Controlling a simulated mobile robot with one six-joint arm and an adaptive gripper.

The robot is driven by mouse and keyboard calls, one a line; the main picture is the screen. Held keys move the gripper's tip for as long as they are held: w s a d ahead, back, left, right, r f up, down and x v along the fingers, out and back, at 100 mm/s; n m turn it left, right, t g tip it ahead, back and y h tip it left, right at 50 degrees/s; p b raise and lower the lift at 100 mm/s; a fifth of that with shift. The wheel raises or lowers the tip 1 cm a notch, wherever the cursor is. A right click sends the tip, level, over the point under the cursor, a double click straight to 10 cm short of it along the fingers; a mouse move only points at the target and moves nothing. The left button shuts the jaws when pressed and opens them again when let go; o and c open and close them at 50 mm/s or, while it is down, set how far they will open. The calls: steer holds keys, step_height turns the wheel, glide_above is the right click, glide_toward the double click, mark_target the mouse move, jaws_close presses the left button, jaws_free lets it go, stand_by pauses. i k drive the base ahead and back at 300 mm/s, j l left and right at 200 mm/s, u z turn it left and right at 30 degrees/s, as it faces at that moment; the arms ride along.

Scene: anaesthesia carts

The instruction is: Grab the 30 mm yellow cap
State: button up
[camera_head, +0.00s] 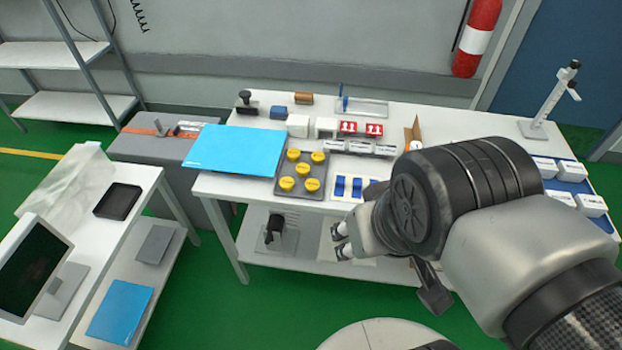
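Several round yellow caps (302,169) sit in a dark grey tray (279,188) near the front edge of the white table. They look slightly different in size, with front ones (287,183) a little larger. Dark marks on their tops are too small to read, so I cannot tell which is the 30 mm one. My gripper (341,240) is in front of the table edge, to the right of and nearer than the tray. Its two pale-tipped fingers look apart, with nothing seen between them. My wrist hides part of the gripper and the table's right front.
A blue sheet (236,150) lies left of the tray. Blue items on a white card (347,187) lie to its right. White boxes (298,125) and red-labelled boxes (361,128) stand behind. A lower shelf (300,259) runs below. A side table with a monitor (30,265) stands left.

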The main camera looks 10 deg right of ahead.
mark_target(294, 154)
steer(key=i+j+z, duration=0.2)
steer(key=i+j, duration=0.8)
steer(key=i, duration=0.15)
